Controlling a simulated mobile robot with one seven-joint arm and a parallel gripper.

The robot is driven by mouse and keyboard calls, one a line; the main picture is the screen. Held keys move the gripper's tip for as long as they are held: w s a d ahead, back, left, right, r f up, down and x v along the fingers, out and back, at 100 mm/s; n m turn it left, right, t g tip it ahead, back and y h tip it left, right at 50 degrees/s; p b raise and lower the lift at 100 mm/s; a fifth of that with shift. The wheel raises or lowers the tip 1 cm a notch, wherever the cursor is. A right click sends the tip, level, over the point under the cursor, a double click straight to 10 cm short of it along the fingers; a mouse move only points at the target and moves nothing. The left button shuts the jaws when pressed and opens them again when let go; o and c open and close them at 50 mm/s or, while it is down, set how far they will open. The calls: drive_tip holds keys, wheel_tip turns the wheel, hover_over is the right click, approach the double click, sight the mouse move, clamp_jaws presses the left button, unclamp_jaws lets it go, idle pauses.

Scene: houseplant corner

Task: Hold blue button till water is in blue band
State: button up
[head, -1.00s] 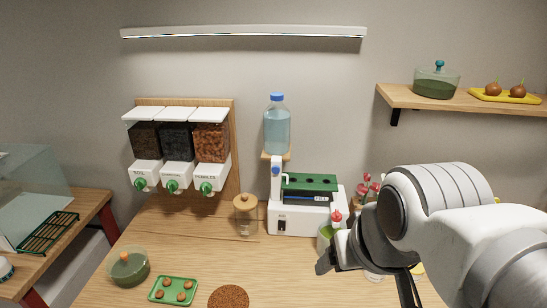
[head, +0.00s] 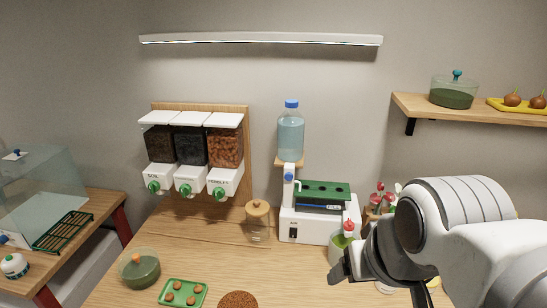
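A small blue button (head: 289,177) shows on the white post below the bottle. A green-topped unit with a dark blue strip (head: 322,207) sits at its right. My gripper (head: 372,276) is at the lower right, in front of and right of the stand, apart from the button. My arm hides part of it, so its opening is unclear.
A pale green cup (head: 340,247) with a red-tipped bottle stands close beside my gripper. A lidded jar (head: 257,222) stands left of the stand. A green tray (head: 183,293) and a bowl (head: 140,268) lie front left. Bare table (head: 205,250) lies between.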

clamp_jaws()
idle(0.4)
idle(1.4)
